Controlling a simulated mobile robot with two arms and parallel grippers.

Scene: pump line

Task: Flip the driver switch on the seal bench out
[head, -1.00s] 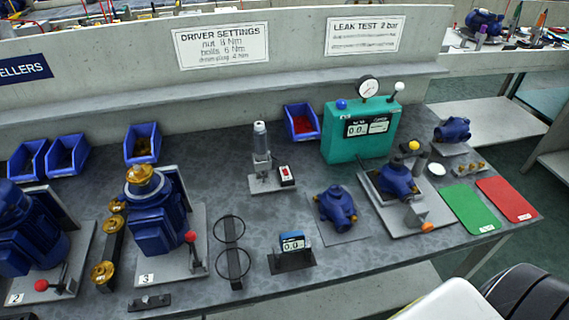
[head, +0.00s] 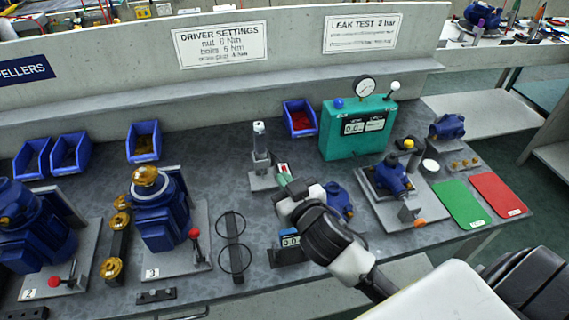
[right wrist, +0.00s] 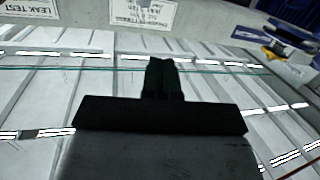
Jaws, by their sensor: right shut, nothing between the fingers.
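The driver stand (head: 261,160) is a grey upright tool on a small plate, in the middle of the bench in the head view. The small white switch box (head: 282,167) with a red part sits at its right foot. It is partly covered by my right gripper (head: 284,180), so which way the switch lies cannot be told. My right gripper is shut and empty, with its tips right at the box. Whether they touch it cannot be told. In the right wrist view the dark shut fingers (right wrist: 163,78) show, but no switch. My left gripper is not in view.
My right arm hides part of a blue pump (head: 338,198) and the small blue display (head: 289,239). A teal test box (head: 356,128) stands to the right. A black stand with two rings (head: 233,243) is at the left.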

